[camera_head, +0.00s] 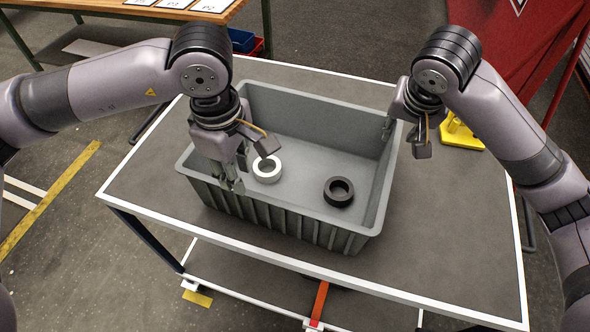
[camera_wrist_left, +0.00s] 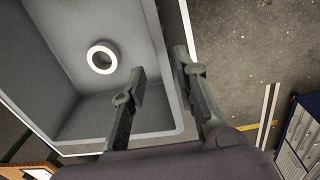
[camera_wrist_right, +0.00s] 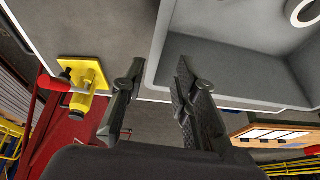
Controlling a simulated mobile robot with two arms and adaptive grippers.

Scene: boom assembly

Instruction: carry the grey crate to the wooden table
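The grey crate (camera_head: 285,227) stands on a grey-topped table (camera_head: 450,240) with white edges. A white ring (camera_head: 267,169) and a black ring (camera_head: 339,191) lie on its floor. My left gripper (camera_head: 232,185) is at the crate's left wall; in the left wrist view its open fingers (camera_wrist_left: 158,85) straddle the rim, one inside and one outside. My right gripper (camera_head: 388,128) is at the right wall; in the right wrist view its open fingers (camera_wrist_right: 158,80) stand on either side of the rim. Contact cannot be told. The wooden table (camera_head: 140,11) is at the far left.
Papers (camera_head: 172,4) lie on the wooden table. Blue (camera_head: 241,40) and red bins sit beyond the crate. A yellow object (camera_head: 458,134) stands near the grey table's right edge. A red panel (camera_head: 510,40) is at the back right. Open floor lies left of the grey table.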

